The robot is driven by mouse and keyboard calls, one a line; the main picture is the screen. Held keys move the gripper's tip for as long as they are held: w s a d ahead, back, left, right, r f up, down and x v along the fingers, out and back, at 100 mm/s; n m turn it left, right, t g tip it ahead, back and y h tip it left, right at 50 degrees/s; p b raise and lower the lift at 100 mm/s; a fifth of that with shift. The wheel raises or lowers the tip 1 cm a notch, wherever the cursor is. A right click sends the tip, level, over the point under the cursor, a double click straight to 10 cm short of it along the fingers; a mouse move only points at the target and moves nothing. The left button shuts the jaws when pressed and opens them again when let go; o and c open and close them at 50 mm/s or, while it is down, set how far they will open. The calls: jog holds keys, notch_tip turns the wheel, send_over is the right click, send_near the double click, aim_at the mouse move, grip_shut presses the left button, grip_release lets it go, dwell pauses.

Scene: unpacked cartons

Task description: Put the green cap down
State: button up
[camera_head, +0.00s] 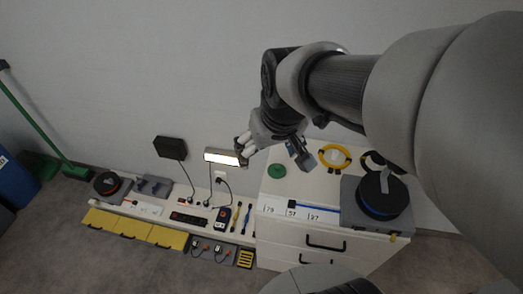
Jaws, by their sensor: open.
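The green cap (277,170) lies on the white top of the drawer cabinet (277,190), near its left back corner. It is a small round green disc and nothing covers it. My gripper (246,150) is open and above the cabinet's left back edge, up and to the left of the cap in the picture. The cap is apart from the fingers. No object shows clearly between the fingers.
A black round device on a grey base (383,195) and a yellow ring (334,156) are on the cabinet's right part. A lit lamp (222,157) is close by the gripper's left. A low shelf (150,208) with tools runs left. Bare cabinet top surrounds the cap.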

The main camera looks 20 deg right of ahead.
jog(key=s+a+r, duration=0.2)
jog(key=s+a, duration=0.1)
jog(key=s, duration=1)
jog(key=shift+n, duration=0.3)
jog(key=shift+d, duration=0.1)
